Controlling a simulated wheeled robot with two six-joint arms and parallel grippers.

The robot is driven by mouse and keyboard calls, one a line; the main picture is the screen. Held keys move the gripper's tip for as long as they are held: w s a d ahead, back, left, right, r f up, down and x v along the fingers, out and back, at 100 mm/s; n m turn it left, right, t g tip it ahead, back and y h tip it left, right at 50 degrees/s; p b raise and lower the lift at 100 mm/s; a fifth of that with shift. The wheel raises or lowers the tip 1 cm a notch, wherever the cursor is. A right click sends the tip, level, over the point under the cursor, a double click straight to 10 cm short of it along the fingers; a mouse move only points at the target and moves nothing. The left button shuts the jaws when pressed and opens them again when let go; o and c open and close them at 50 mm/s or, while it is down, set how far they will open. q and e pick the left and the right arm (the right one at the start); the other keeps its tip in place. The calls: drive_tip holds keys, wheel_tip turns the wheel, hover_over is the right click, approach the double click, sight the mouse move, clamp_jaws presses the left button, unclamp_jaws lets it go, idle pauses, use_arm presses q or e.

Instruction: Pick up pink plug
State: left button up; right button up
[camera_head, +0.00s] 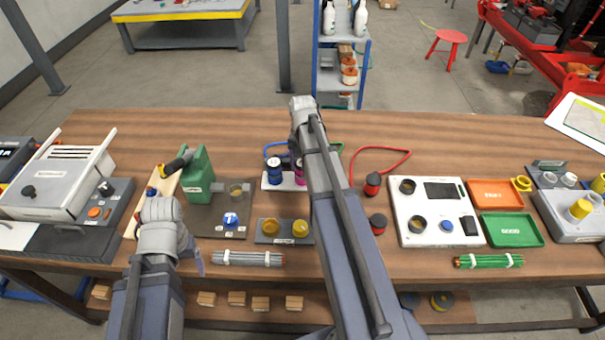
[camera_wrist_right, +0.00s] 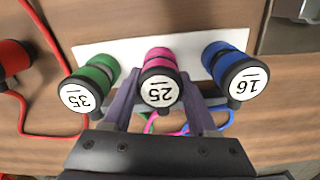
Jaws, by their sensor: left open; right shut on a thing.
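The pink plug (camera_wrist_right: 161,80), with a black collar and a white cap marked 25, sits in the middle of a white holder (camera_wrist_right: 128,52) in the right wrist view. My right gripper (camera_wrist_right: 161,108) has one finger on each side of it and is shut on it. In the head view the pink plug (camera_head: 299,173) shows only in part, beside my right arm, which hides the right gripper. My left gripper (camera_head: 195,258) is open at the front left of the table, near a grey cable bundle.
A green plug (camera_wrist_right: 90,80) and a blue plug (camera_wrist_right: 229,72) flank the pink one closely. Coloured cables lie behind the holder. Left are a green block (camera_head: 198,175) and a grey cable bundle (camera_head: 248,259); right are a white panel (camera_head: 433,212) and orange and green trays.

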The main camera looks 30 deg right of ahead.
clamp_jaws()
drive_tip(key=shift+r, duration=0.1)
idle(0.3)
wheel_tip(320, 180, up, 10)
drive_tip(key=p, duration=1)
drive_tip(key=shift+a, duration=0.1)
